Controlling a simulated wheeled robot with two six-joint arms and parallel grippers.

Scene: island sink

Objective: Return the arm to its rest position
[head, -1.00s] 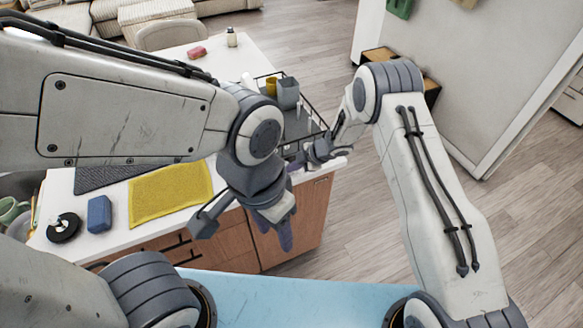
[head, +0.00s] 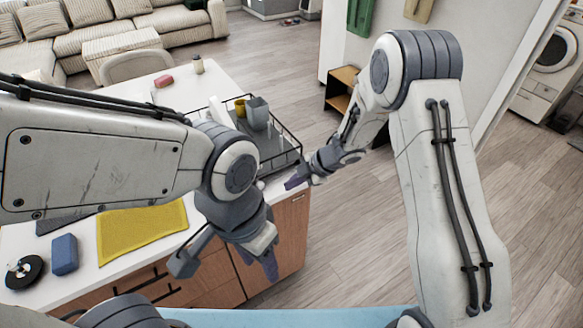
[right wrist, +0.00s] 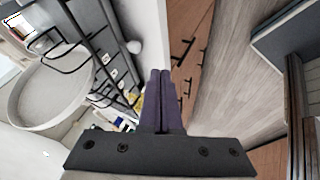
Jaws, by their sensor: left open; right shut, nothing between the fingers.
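My left gripper (head: 226,268) is open and empty in the head view. It hangs in front of the island's wooden drawers, below the counter edge. My right gripper (head: 297,180) is near the right end of the island, beside the dish rack's corner. In the right wrist view its purple fingers (right wrist: 160,98) are together with nothing between them. The right arm comes in from the right with its elbow raised high.
The white island counter (head: 85,252) carries a dish rack (head: 285,150) with a grey cup (head: 257,113) and a yellow cup (head: 240,108). A yellow cloth (head: 142,232), a blue sponge (head: 64,254) and a black round item (head: 25,273) lie left. Open floor (head: 375,245) is right.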

